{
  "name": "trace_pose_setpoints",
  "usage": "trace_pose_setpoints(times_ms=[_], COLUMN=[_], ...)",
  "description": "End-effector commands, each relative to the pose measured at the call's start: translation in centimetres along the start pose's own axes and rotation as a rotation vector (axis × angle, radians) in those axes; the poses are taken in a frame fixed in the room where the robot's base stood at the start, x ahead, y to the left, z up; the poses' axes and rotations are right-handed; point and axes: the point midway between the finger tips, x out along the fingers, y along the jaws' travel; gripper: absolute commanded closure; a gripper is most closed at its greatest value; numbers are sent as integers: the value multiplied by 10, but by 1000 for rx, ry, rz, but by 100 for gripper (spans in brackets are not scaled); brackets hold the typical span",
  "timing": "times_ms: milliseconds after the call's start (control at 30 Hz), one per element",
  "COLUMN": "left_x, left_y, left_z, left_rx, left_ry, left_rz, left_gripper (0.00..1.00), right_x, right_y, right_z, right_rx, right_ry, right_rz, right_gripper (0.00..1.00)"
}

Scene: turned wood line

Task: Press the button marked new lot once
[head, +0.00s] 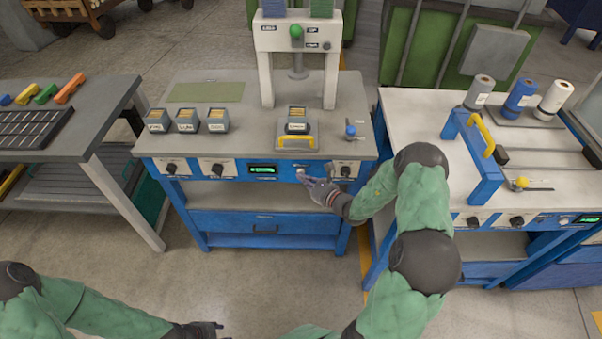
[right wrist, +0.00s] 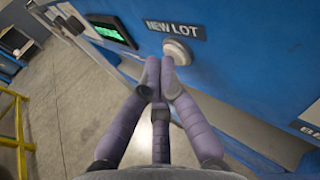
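The white round button under the NEW LOT label (right wrist: 175,28) is on the blue front panel of the middle bench. The button (right wrist: 179,51) sits just beyond my right fingertips in the right wrist view. My right gripper (right wrist: 162,62) has its purple-grey fingers drawn together, with nothing between them. The fingertips are at or very close to the button's lower edge; contact cannot be told. In the head view my right gripper (head: 306,178) points at the button on the panel's right half. My left gripper (head: 220,328) is at the bottom edge, partly cut off, its fingers unclear.
A green-lit display (head: 263,170) and black knobs, one at the left (head: 171,168), share the panel. A white press frame (head: 297,60) and small boxes (head: 187,120) stand on the bench top. A second bench (head: 400,110) is close at the right. The floor in front is clear.

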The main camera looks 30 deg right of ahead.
Motion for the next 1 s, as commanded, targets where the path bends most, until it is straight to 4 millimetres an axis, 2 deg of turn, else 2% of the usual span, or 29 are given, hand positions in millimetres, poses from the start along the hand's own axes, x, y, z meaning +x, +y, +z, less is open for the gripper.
trace_pose_setpoints(times_ms=[867, 1000], left_x=[-6, -9], left_y=[2, 3], left_z=[0, 0], left_rx=[0, 0], left_ry=[0, 0], left_rz=[0, 0], left_gripper=[60, 60], right_x=[-12, -18], right_y=[11, 18], right_z=[0, 1], right_rx=[0, 1], right_ry=[0, 2], right_rz=[-1, 0], right_gripper=[100, 100])
